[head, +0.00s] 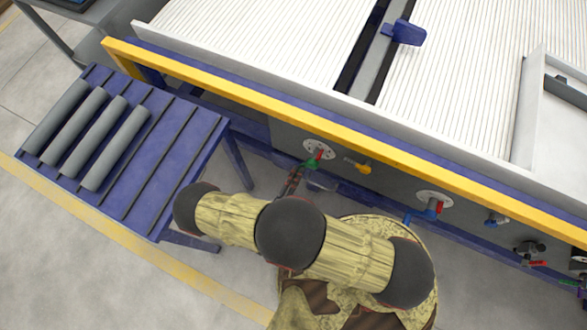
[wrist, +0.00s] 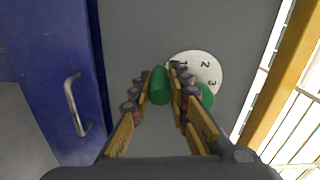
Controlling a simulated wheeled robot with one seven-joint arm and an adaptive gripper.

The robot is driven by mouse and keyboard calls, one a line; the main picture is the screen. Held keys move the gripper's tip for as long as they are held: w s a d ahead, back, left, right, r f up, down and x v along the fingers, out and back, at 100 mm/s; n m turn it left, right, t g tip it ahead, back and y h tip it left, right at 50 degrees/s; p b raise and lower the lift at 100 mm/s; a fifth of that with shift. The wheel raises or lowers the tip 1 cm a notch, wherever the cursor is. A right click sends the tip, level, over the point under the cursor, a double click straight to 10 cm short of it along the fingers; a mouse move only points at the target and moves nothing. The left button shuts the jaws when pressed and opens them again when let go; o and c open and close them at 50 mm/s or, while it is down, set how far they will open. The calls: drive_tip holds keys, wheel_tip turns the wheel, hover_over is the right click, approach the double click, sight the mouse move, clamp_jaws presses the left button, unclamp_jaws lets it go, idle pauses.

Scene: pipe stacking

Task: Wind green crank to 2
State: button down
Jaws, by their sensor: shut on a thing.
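The green crank (head: 312,163) is on the grey front panel, below the yellow rail. In the wrist view its green handle (wrist: 159,86) lies between the fingers of my gripper (wrist: 160,80), which is shut on it. Part of the green crank hub shows right of the fingers. The white round dial (wrist: 211,67) behind it carries the numbers 1, 2 and 3. The right finger covers part of the dial, and I cannot tell which number the crank points at. In the head view my gripper (head: 293,180) reaches the crank from below.
A yellow crank (head: 359,166), a blue crank (head: 422,213) with a white dial and further valves sit along the panel to the right. A blue table (head: 185,135) with several grey pipes (head: 115,148) stands at left. A yellow rail (head: 300,108) runs above the panel.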

drive_tip(key=s+d+r+n, duration=0.1)
drive_tip(key=d+n, duration=0.3)
drive_tip(key=n, duration=0.5)
drive_tip(key=s+d+r+n, duration=0.1)
drive_tip(key=s+d+n, duration=0.1)
drive_tip(key=d+n, duration=0.3)
drive_tip(key=shift+s+d+r+n+p, duration=0.25)
drive_tip(key=shift+s+n+p, duration=0.15)
drive_tip(key=shift+n, duration=1.5)
drive_tip(key=shift+r, duration=0.1)
drive_tip(key=c, duration=1.7)
unclamp_jaws()
drive_tip(key=shift+a, duration=0.1)
